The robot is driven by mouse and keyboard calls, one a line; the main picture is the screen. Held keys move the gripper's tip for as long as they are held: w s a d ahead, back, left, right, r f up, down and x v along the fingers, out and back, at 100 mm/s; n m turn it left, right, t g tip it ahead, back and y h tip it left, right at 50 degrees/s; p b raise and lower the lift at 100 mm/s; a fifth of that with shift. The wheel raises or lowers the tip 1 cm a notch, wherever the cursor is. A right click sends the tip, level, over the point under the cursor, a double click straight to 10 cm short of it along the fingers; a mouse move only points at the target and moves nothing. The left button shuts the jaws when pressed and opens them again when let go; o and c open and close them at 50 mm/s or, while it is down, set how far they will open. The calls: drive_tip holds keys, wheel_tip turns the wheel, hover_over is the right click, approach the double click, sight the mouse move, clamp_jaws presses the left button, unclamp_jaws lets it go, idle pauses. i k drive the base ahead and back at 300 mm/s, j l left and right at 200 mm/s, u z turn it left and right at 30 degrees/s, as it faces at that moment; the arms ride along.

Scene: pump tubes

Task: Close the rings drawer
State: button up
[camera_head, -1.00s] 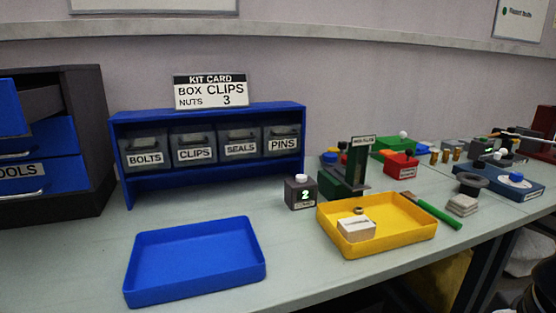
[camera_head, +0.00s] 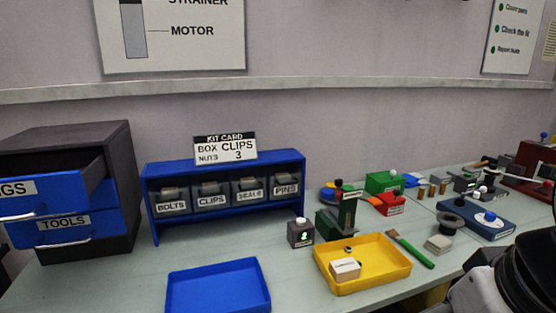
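The drawer cabinet (camera_head: 122,150) is dark grey and stands at the left of the bench. Its upper blue drawer (camera_head: 70,193), with a label cut off by the picture edge that ends in "GS", is pulled out, and its dark open inside shows behind the front. The drawer below, labelled TOOLS (camera_head: 64,222), sits under it with a silver handle. A black and grey part of my arm shows at the lower right. My gripper's fingers cannot be made out, so I cannot tell whether it is open or shut.
A blue tray (camera_head: 218,264) lies in front of the blue bin rack (camera_head: 297,157). A yellow tray (camera_head: 398,252) holding a small box stands to the right, beside a counter block (camera_head: 300,240). Several small parts crowd the bench's right side. Some bench between cabinet and blue tray is clear.

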sight(57, 183)
drive_tip(key=u, duration=1.55)
